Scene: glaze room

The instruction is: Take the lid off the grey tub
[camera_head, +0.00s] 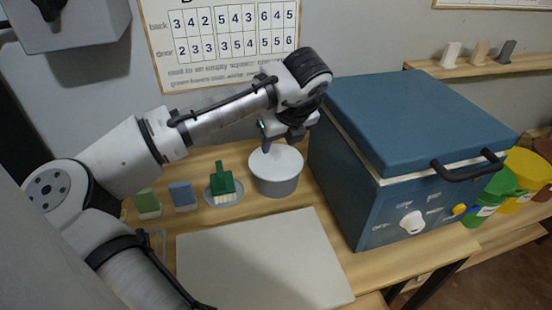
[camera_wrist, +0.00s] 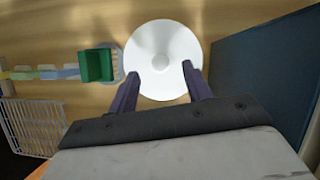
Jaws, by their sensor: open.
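The grey tub (camera_head: 274,185) stands on the wooden bench, just left of the blue kiln. Its pale round lid (camera_head: 285,160) sits on top of it. In the wrist view the lid (camera_wrist: 163,38) is a white disc with a small round knob (camera_wrist: 161,62) at its middle. My gripper (camera_head: 272,140) is above the lid in the head view. In the wrist view its two dark fingers (camera_wrist: 160,78) are apart, with the knob seen between and just beyond their tips. The fingers hold nothing. I cannot tell the exact height of the fingertips over the lid.
A blue kiln (camera_head: 420,125) with a black handle stands close on the right. A green brush (camera_head: 222,180) on a grey disc is close on the left, with green and blue blocks (camera_head: 183,196) beyond. A pale board (camera_head: 260,262) lies bare in front.

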